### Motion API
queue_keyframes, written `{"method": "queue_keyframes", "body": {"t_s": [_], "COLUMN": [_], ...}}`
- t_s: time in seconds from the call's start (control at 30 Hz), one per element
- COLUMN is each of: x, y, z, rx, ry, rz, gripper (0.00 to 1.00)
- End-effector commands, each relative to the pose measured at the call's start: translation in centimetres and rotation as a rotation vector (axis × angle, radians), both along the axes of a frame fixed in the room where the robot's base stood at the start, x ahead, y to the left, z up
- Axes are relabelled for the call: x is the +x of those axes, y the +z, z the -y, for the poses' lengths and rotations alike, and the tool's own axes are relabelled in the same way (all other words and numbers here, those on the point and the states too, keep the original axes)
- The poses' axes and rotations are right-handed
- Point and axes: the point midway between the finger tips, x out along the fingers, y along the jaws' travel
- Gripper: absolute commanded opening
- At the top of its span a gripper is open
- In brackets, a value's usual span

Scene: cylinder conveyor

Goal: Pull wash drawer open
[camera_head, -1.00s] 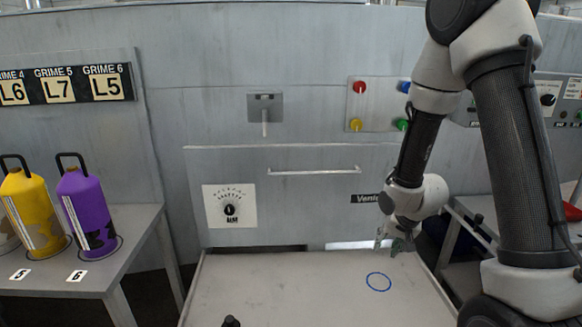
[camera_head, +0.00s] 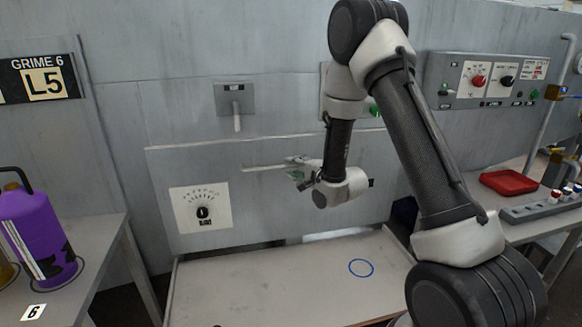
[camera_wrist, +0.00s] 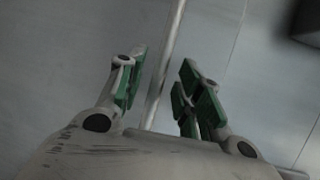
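The wash drawer (camera_head: 255,205) is a grey panel in the wall with a dial plate on its left and a horizontal bar handle (camera_head: 262,167) near its top. Its front looks flush with the wall. My gripper (camera_head: 298,175) is at the right part of the handle in the head view. In the wrist view my gripper (camera_wrist: 160,88) is open, its green-padded fingers apart, with the handle bar (camera_wrist: 165,65) running between them. Neither finger clearly touches the bar. The handle's right end is hidden behind my gripper in the head view.
A table (camera_head: 300,285) with a blue ring mark stands below the drawer. A purple bottle (camera_head: 36,240) stands on a side table at left. A red tray (camera_head: 509,182) lies on the right bench. A small lever (camera_head: 237,118) hangs above the drawer.

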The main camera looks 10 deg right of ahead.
Motion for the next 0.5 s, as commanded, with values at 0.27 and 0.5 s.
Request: {"method": "queue_keyframes", "body": {"t_s": [0.27,0.5], "x": [2.2,2.3], "y": [-0.5,-0.5], "z": [-1.0,-1.0], "rx": [-0.002,-0.002], "ry": [0.0,-0.001], "rz": [-0.001,-0.001], "gripper": [0.35,0.34]}}
